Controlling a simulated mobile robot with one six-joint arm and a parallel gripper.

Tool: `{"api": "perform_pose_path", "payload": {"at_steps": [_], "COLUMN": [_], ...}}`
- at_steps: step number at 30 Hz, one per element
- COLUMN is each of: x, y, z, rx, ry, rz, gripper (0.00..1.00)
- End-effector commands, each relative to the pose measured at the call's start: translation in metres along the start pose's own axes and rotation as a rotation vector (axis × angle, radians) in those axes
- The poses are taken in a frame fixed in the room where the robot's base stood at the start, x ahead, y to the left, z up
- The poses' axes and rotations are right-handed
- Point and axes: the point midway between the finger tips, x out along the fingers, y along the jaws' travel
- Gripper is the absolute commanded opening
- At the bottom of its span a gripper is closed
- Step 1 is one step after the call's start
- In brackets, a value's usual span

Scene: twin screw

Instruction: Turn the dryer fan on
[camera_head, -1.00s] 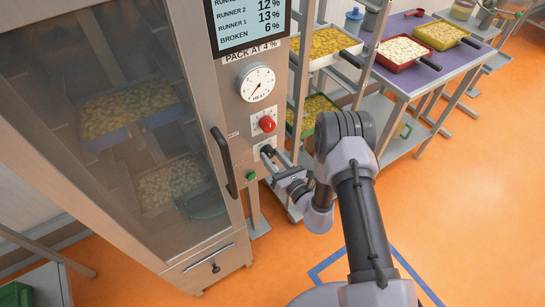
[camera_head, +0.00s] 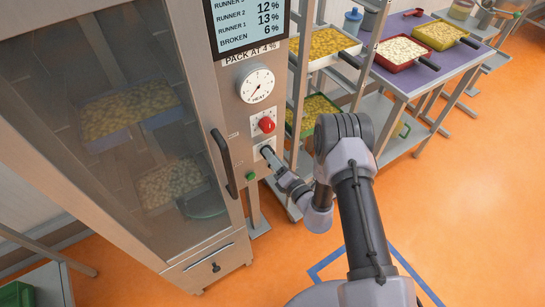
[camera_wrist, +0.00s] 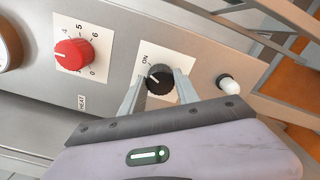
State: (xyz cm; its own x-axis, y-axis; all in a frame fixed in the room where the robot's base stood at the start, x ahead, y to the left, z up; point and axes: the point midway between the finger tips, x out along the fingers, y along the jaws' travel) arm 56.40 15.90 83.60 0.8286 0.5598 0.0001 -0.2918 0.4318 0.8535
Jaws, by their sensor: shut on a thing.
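The dryer (camera_head: 225,200) is a tall steel cabinet with a glass door and a control strip on its right side. A black knob (camera_wrist: 160,79) with a light pointer line sits on a white plate marked ON in the wrist view. My gripper (camera_wrist: 160,85) is shut on this knob, one finger on each side. The pointer's exact setting is hard to tell.
The door handle (camera_head: 223,162) stands out close to my gripper. A rack with trays (camera_head: 322,45) stands right of the dryer.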

Motion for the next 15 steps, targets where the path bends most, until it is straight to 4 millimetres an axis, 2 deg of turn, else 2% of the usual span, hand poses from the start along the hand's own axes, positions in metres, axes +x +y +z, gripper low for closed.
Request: {"api": "perform_pose_path", "payload": {"at_steps": [15], "x": [-0.0007], "y": [-0.0010], "z": [-0.0009], "rx": [0.106], "ry": [0.002], "rz": [-0.002], "gripper": [0.00]}}
